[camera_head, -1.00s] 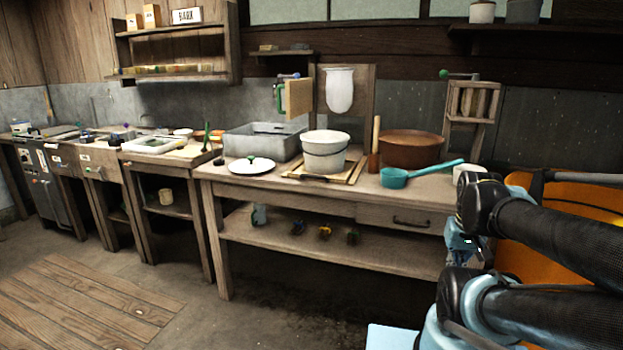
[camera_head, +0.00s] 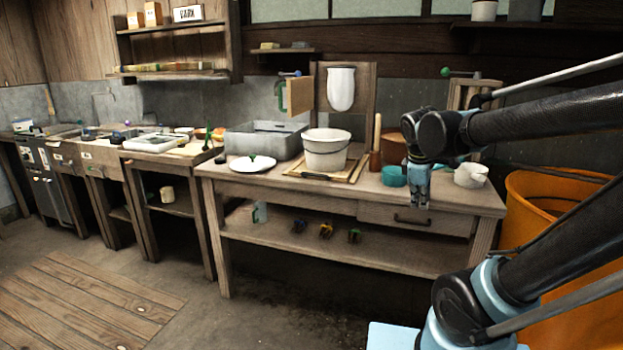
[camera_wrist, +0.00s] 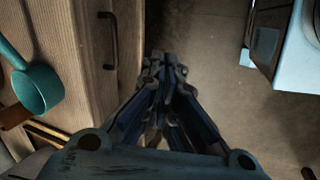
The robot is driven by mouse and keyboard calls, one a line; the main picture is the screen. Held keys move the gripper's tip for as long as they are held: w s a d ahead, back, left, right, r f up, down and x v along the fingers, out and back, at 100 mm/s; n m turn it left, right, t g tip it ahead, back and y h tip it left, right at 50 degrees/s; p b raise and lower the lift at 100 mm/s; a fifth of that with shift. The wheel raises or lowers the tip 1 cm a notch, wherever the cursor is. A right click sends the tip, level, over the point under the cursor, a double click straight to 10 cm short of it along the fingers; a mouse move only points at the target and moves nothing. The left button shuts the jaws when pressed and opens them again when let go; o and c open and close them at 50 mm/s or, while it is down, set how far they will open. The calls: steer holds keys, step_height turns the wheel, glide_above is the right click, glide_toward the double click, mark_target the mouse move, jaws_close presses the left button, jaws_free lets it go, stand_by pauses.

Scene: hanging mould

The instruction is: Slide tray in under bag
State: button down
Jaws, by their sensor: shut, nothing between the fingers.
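A white bag (camera_head: 341,88) hangs against an upright wooden frame (camera_head: 365,90) at the back of the workbench. Below it in the picture, a light wooden tray (camera_head: 352,173) lies on the bench top, with a dark handle-like bar (camera_head: 316,176) at its front. A white bucket (camera_head: 326,152) stands on the tray and hides its middle. My gripper (camera_head: 416,203) is to the right of the tray, in front of the bench's drawer edge, pointing down. In the wrist view my gripper (camera_wrist: 162,68) is shut and empty above the floor beside the drawer front.
A teal ladle (camera_wrist: 38,88) and brown tub (camera_head: 391,147) are behind my gripper. A white jug (camera_head: 470,175) stands to its right. A grey basin (camera_head: 264,143) and white plate (camera_head: 251,163) are left of the tray. An orange barrel (camera_head: 545,200) stands right of the bench.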

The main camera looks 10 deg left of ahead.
steer(key=w+a+r+n+t, duration=0.1)
steer(key=w+a+r+n, duration=0.15)
steer(key=a, duration=0.25)
steer(key=w+a+r+n, duration=0.1)
steer(key=w+a+n, duration=0.2)
steer(key=a+n, duration=0.15)
steer(key=n+t+y, duration=0.1)
steer(key=n+t, duration=0.2)
steer(key=n, duration=1)
glide_toward(311, 175)
steer(key=s+r, duration=0.2)
steer(key=s, duration=0.6)
steer(key=w+r+x, duration=0.1)
steer(key=w+x, duration=0.1)
steer(key=x, duration=1.1)
steer(key=shift+w+d+r, duration=0.25)
steer(key=shift+d+r, duration=0.05)
steer(key=shift+d, duration=0.05)
steer(key=shift+d, duration=0.1)
steer(key=w, duration=0.7)
steer(key=w+d, duration=0.1)
steer(key=w, duration=1.5)
steer(key=shift+d, duration=0.3)
steer(key=shift+w, duration=0.1)
